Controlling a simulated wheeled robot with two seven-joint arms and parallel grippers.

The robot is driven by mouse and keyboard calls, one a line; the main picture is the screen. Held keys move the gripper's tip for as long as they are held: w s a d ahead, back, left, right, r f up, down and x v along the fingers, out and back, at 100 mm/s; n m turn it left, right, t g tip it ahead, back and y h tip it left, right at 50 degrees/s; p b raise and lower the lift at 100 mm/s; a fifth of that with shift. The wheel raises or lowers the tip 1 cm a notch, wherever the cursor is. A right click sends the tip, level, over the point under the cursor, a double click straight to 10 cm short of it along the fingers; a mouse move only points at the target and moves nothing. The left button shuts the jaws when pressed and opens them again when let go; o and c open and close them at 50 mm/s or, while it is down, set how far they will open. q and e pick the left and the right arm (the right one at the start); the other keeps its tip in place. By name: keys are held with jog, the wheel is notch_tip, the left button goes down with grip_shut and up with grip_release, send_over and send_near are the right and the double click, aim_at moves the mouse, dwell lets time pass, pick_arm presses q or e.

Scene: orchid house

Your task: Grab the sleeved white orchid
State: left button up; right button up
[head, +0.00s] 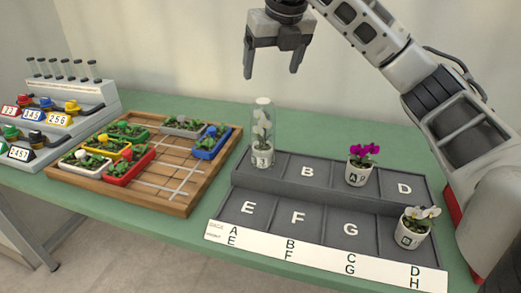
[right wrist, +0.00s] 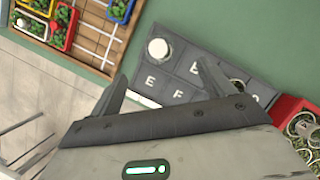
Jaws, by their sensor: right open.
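The sleeved white orchid (head: 263,132) stands upright in a white pot in the back-left compartment of the grey tray (head: 300,213), inside a clear, tall sleeve. From above, it shows as a pale round shape in the right wrist view (right wrist: 159,50). My right gripper (head: 271,74) is open and empty, fingers pointing down, above the sleeve and apart from it. In the right wrist view, my right gripper (right wrist: 162,70) has its fingers spread, with the orchid beyond them. My left gripper is not in view.
A magenta orchid (head: 360,165) stands at C and an unsleeved white orchid (head: 418,226) at H. Compartments B, D, E, F and G look empty. A wooden tray (head: 165,180) of coloured planters and a grey rack (head: 70,100) stand to the left.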

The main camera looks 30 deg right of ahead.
aim_at(264, 101)
jog(key=x, duration=0.9)
jog(key=shift+a, duration=0.15)
jog(key=shift+s+a+p+x, duration=0.1)
jog(key=shift+p+x, duration=0.15)
jog(key=shift+x, duration=1.1)
jog(key=shift+s+a+p+x, duration=0.15)
jog(key=shift+p+x, duration=0.1)
jog(key=shift+x, duration=1.1)
jog(key=shift+d, duration=0.15)
jog(key=c, duration=1.5)
jog(key=shift+o, duration=0.2)
